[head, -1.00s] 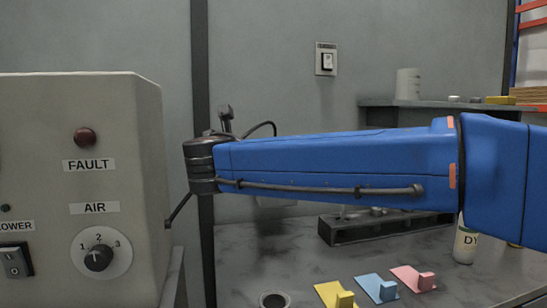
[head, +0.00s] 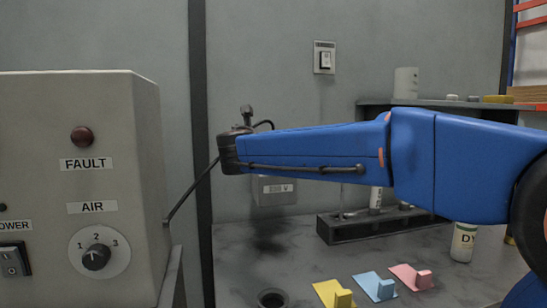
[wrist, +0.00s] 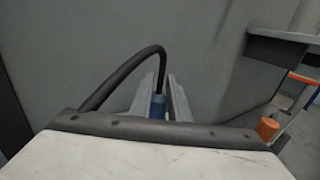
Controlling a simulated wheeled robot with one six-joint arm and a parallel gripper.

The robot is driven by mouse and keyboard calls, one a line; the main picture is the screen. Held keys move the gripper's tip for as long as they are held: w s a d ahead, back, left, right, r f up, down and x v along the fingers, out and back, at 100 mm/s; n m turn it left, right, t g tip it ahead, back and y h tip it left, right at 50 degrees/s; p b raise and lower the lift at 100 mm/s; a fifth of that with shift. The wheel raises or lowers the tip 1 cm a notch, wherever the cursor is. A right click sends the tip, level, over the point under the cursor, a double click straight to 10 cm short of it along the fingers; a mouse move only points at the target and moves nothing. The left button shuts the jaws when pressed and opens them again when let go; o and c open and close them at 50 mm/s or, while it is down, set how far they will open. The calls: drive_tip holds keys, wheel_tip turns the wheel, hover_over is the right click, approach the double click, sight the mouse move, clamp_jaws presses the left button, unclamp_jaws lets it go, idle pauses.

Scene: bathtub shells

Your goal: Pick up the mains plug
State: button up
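The mains plug (wrist: 158,106) is blue and shows between the two grey fingers of my gripper (wrist: 162,92) in the wrist view. The fingers flank it closely and appear shut on it. A black cable arches from the plug to the left in that view. In the head view the plug and fingers are hidden behind my blue arm. There the black cable (head: 194,188) runs from the machine's side up to my wrist, and a short loop shows above the arm. A grey wall box marked 230 V (head: 274,192) shows below my arm.
A beige machine box (head: 110,130) with a dial stands at left. The grey worktop (head: 235,255) holds yellow (head: 334,294), blue (head: 375,287) and pink (head: 411,278) pieces, a round hole (head: 272,299), a dark rack (head: 372,229) and a white bottle (head: 464,242).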

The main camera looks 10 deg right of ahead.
drive_tip(key=shift+x, duration=2.75)
drive_tip(key=shift+s+f, duration=0.1)
clamp_jaws()
